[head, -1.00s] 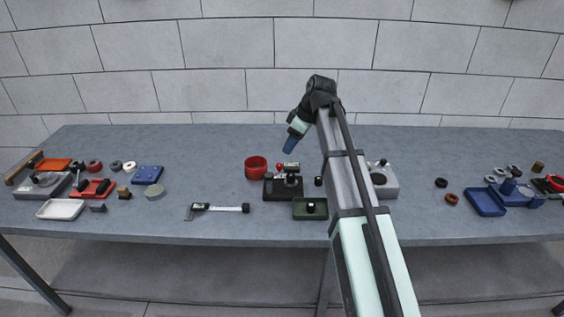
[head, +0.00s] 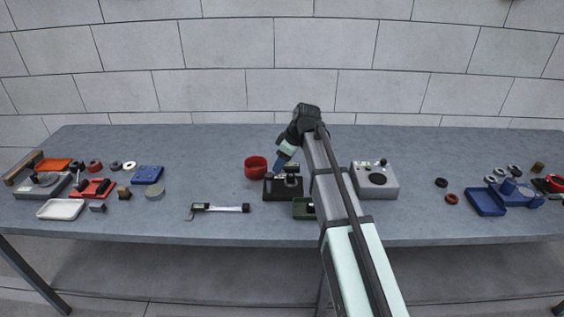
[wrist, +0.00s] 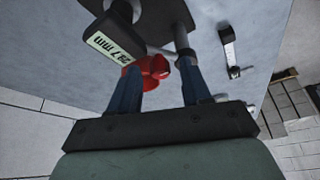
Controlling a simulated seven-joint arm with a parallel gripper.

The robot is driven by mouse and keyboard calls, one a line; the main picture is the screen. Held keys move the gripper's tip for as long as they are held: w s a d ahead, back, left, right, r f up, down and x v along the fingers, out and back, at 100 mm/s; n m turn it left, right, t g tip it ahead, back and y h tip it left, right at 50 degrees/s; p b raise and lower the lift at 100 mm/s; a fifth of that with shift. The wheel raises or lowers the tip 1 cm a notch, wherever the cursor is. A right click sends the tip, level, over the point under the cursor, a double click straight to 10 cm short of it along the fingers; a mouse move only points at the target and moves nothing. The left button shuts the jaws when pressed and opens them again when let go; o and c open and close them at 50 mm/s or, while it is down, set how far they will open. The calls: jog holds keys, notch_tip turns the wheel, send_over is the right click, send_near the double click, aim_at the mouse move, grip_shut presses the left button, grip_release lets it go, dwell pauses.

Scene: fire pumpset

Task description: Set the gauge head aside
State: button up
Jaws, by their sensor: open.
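The gauge head is a dark block with a lit display reading about 29.7 mm. In the wrist view the gauge head (wrist: 112,42) sits at upper left, by the post of its dark stand (wrist: 160,14). In the head view the black stand (head: 283,190) is at the middle of the bench, with the gauge head (head: 291,169) on it, partly behind my gripper. My gripper (head: 279,168) is low over the stand, open. In the wrist view a red knobbed part (wrist: 150,70) shows between my gripper's fingers (wrist: 160,76); contact cannot be told.
A red cup (head: 256,168) stands just left of the stand. A dark green tray (head: 303,208) lies in front right, partly hidden by my arm. A digital caliper (head: 220,208) lies front left. A grey box (head: 376,180) stands right.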

jog(key=shift+c, duration=0.2)
grip_shut()
jog(key=shift+s, duration=0.15)
dwell(0.4)
jog(key=shift+s+a+m+t+h, duration=0.4)
jog(key=shift+s+m+h, duration=0.5)
jog(key=shift+m, duration=1.75)
jog(key=shift+s+a+m+t+h, duration=0.15)
jog(key=shift+s+m+t+h, duration=0.55)
jog(key=shift+m, duration=1.9)
jog(key=shift+s+a+m+t+h, duration=0.25)
jog(key=shift+s+m+h, duration=0.85)
jog(key=shift+m, duration=1.55)
jog(key=shift+s+a, duration=0.1)
